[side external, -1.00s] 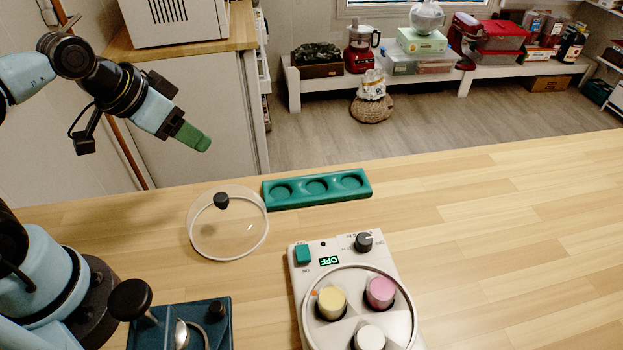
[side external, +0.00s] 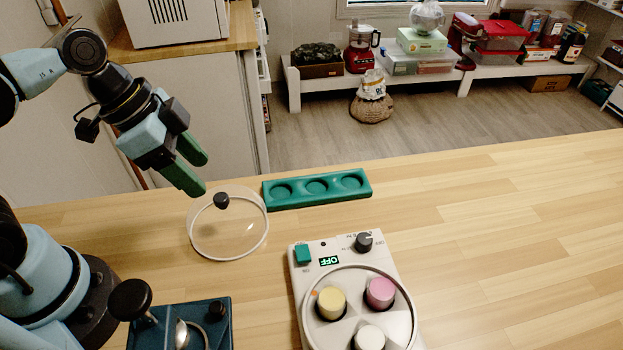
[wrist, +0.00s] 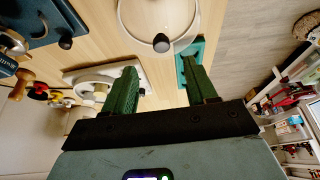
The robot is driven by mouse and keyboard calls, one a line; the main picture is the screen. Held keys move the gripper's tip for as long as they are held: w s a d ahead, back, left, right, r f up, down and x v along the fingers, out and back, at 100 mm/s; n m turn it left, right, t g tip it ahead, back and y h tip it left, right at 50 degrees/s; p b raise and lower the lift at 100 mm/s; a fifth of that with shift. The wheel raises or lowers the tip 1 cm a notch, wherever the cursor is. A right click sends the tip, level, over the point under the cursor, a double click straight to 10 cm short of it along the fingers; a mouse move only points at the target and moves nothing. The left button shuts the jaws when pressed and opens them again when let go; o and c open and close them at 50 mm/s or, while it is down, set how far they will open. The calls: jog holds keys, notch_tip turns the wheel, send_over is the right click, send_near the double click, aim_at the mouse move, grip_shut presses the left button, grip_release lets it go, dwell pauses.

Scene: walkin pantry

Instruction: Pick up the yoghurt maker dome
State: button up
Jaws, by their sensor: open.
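The yoghurt maker dome (side external: 243,240) is a clear, round lid with a pale rim and a dark knob (side external: 221,201). It rests on the wooden counter, left of the middle in the side view. In the wrist view the dome (wrist: 138,25) is at the top, partly cut off by the frame edge, with its knob (wrist: 161,43) in sight. My gripper (side external: 205,178) has green fingers, is open and empty, and is above and to the upper left of the dome, apart from it. In the wrist view my gripper (wrist: 162,78) shows its two fingers spread.
The white yoghurt maker (side external: 303,285) with several coloured jars stands right of and nearer than the dome. A green tray with three round wells (side external: 316,187) lies just behind the dome. A dark blue device (side external: 222,330) stands in front. The counter's right side is clear.

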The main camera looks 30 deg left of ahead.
aim_at(220, 197)
jog(key=shift+a+x, duration=0.15)
jog(key=shift+x, duration=1.55)
jog(key=shift+a+x, duration=0.1)
jog(key=shift+x, duration=1.6)
grip_shut()
